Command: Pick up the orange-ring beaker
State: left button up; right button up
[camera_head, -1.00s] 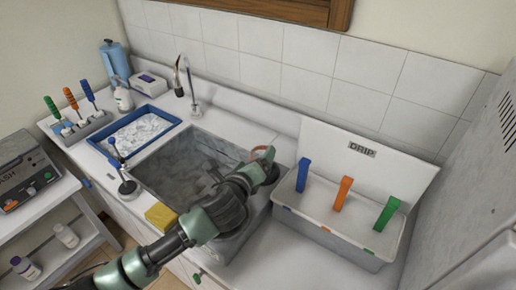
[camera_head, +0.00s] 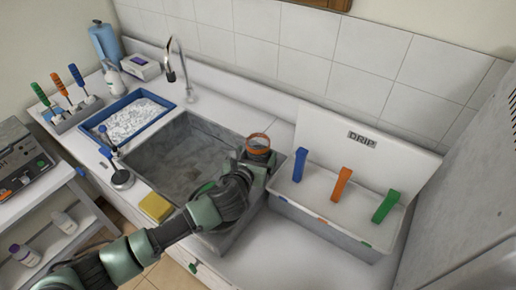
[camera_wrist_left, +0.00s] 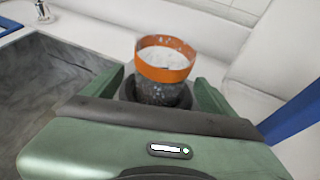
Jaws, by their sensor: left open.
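The orange-ring beaker (camera_head: 258,141) stands upright at the right rim of the sink, its orange band at the top and its lower part hidden by my gripper. In the left wrist view the beaker (camera_wrist_left: 163,68) has a clear wall with a grey, speckled lower part. My left gripper (camera_head: 256,157) is open, with one green finger on each side of the beaker. In the wrist view the left gripper (camera_wrist_left: 165,92) has the beaker between its fingers; whether either finger touches it I cannot tell. My right gripper is not in view.
The grey sink (camera_head: 150,165) lies left of the beaker. The white DRIP rack (camera_head: 335,236) with blue, orange and green uprights stands close on the right. A yellow sponge (camera_head: 156,207) lies at the sink's front edge. A blue tray (camera_head: 103,141) is at the left.

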pick_arm(q)
jog(key=shift+x, duration=1.45)
jog(key=c, duration=1.4)
jog(key=shift+c, duration=0.6)
jog(key=shift+r, duration=0.2)
